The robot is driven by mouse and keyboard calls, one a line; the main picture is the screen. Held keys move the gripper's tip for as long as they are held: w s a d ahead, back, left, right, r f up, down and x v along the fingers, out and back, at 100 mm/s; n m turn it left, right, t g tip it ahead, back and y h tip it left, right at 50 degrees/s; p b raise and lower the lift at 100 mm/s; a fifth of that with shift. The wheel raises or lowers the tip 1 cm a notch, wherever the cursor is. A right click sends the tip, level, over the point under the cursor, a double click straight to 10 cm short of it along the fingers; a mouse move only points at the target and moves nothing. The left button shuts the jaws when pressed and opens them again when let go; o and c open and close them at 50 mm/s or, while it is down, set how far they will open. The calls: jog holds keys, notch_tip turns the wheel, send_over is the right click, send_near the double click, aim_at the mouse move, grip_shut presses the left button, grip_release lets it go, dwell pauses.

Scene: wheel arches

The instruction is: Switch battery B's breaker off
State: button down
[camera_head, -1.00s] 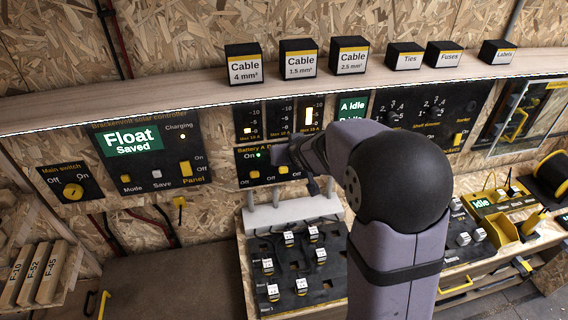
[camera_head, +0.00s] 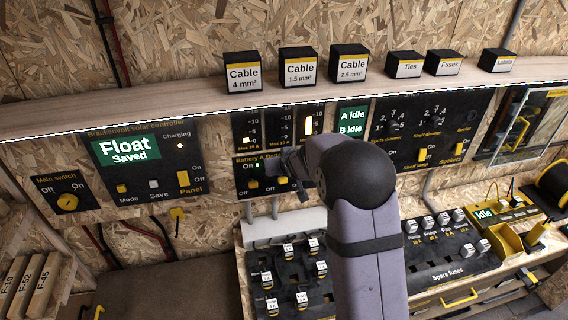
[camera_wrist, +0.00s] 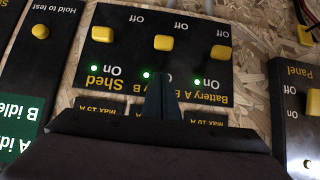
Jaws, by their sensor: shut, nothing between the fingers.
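The breaker panel (camera_wrist: 130,55) appears upside down in the wrist view, with three yellow breakers in a row. Battery B's breaker (camera_wrist: 163,42) is the middle one, with battery A's breaker (camera_wrist: 217,52) to its right and the Shed breaker (camera_wrist: 102,34) to its left. A green lamp (camera_wrist: 147,75) glows beside each On label. My gripper (camera_wrist: 162,82) is shut and empty, its tips over the On end of battery B's column, short of the yellow breaker. Contact with the panel cannot be told. In the head view my gripper (camera_head: 290,162) partly covers the panel's right side.
A shelf (camera_head: 200,113) with labelled boxes runs above the panels. The solar controller (camera_head: 150,165) is to the left. White conduits (camera_head: 290,225) and a fuse board (camera_head: 285,272) lie below. In the wrist view another panel (camera_wrist: 300,110) stands at the right.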

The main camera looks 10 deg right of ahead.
aim_at(282, 178)
jog(key=shift+s+f+b, duration=0.3)
jog(key=shift+s+f, duration=0.05)
jog(key=shift+f, duration=0.4)
jog(key=shift+s+f, duration=0.1)
jog(key=shift+s, duration=0.15)
jog(key=shift+s+f, duration=0.2)
jog(key=shift+f, duration=0.3)
jog(key=shift+f+b, duration=0.15)
jog(key=shift+b, duration=0.25)
jog(key=shift+s+f+t+b, duration=0.2)
jog(key=shift+t+b, duration=0.2)
jog(key=shift+b, duration=0.9)
